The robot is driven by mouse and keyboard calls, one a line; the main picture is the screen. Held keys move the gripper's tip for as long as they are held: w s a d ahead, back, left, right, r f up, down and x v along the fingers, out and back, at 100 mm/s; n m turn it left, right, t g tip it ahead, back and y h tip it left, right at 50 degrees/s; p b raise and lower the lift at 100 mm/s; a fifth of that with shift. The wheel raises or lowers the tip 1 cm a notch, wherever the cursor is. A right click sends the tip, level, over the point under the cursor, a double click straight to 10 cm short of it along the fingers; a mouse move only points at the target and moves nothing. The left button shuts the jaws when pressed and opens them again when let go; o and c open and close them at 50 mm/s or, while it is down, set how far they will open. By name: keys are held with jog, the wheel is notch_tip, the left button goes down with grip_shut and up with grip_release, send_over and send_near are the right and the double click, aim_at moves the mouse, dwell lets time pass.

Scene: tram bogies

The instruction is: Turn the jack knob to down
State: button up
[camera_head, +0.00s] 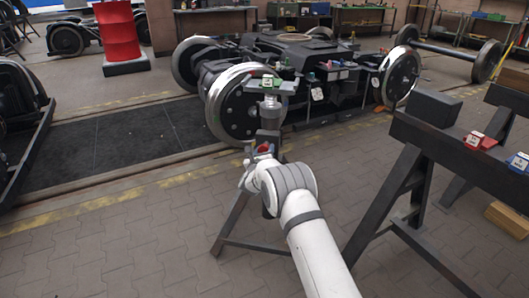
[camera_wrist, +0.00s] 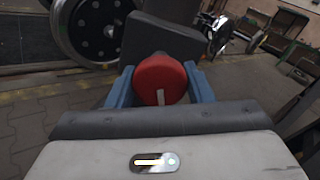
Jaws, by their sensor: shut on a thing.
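The jack knob (camera_wrist: 158,76) is red and round, and fills the space between my fingers in the wrist view. A white mark on its face points to the bottom of that picture. My gripper (camera_wrist: 160,84) is shut on the knob, one blue-grey finger on each side. In the head view, a little red of the knob (camera_head: 263,148) shows at my gripper (camera_head: 258,158). The jack (camera_head: 270,112) is a grey upright body on a dark stand, close behind my gripper. A dark block (camera_wrist: 165,38) of it stands behind the knob in the wrist view.
A bogie (camera_head: 300,70) with large wheels stands just behind the jack. A dark trestle bench (camera_head: 450,145) with a red item (camera_head: 480,141) and a blue item (camera_head: 519,162) is at the right. A red drum (camera_head: 117,32) stands back left. The paved floor at front left is clear.

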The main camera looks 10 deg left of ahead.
jog(key=shift+f, duration=0.1)
jog(key=n+b, duration=0.2)
jog(key=n, duration=0.1)
jog(key=shift+b, duration=0.35)
jog(key=n+b, duration=0.1)
jog(key=n, duration=0.3)
jog(key=shift+n+b, duration=0.35)
jog(key=shift+n, duration=0.05)
jog(key=n, duration=0.3)
jog(key=shift+n, duration=0.3)
jog(key=n, duration=0.4)
jog(key=shift+a+r+n, duration=0.1)
jog(key=shift+r+n, duration=0.1)
jog(key=shift+n, duration=0.1)
jog(key=n+p, duration=0.1)
jog(key=n, duration=0.2)
jog(key=shift+n, duration=0.3)
jog(key=n+p, duration=0.1)
jog(key=n, duration=0.2)
jog(key=shift+n, duration=0.4)
jog(key=n+p, duration=0.2)
jog(key=n, duration=0.2)
jog(key=shift+n+p, duration=0.45)
jog(key=shift+n, duration=1.25)
